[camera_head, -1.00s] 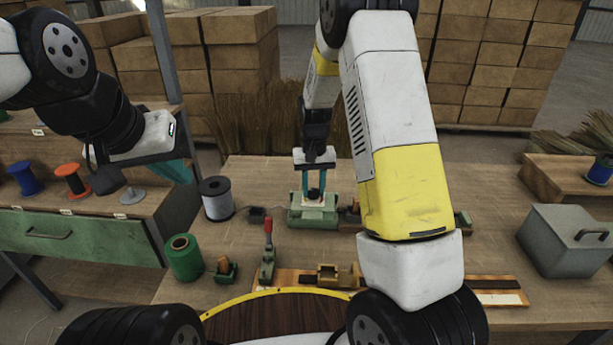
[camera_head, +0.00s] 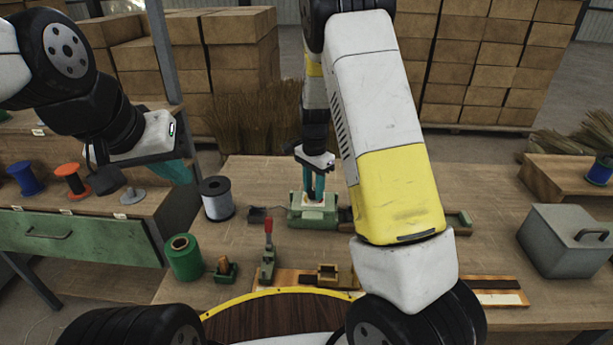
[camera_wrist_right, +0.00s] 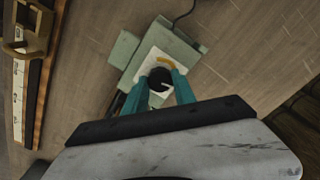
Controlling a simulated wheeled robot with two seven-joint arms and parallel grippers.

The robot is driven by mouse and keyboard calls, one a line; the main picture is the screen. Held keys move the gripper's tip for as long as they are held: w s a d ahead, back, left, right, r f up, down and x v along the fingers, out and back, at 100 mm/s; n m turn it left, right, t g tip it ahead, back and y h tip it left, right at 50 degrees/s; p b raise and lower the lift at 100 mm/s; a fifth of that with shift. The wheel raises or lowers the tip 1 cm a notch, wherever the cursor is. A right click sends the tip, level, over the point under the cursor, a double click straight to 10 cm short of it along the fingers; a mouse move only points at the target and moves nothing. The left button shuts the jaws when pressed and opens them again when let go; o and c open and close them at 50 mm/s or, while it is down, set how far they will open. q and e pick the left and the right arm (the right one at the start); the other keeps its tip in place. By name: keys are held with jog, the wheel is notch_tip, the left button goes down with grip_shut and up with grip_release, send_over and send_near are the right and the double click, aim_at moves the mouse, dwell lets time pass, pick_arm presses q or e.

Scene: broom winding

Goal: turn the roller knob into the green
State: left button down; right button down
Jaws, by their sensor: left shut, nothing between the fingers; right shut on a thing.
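The green roller unit (camera_head: 312,217) stands on the workbench, and it also shows in the right wrist view (camera_wrist_right: 127,50). My right gripper (camera_head: 315,190) points down onto it with teal fingers. In the right wrist view, its fingers (camera_wrist_right: 158,88) are shut on a black round knob (camera_wrist_right: 160,77) with a white pointer line. The knob sits on a white dial plate (camera_wrist_right: 148,64) with a yellow-orange arc along one edge. No green part of the dial is visible; fingers and knob cover some of the plate. My left gripper (camera_head: 178,170) is at the left, over the side bench, largely hidden by its wrist.
A grey wire spool (camera_head: 216,198), a green spool (camera_head: 184,258) and a red-handled clamp (camera_head: 268,250) stand left and front of the unit. A grey lidded box (camera_head: 565,240) stands at the right. A cable runs from the unit.

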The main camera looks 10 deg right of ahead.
aim_at(313, 191)
jog(key=shift+m, duration=1.1)
jog(key=c, duration=1)
grip_release()
notch_tip(313, 191, up, 7)
jog(key=shift+f, duration=0.1)
jog(key=shift+r, duration=0.55)
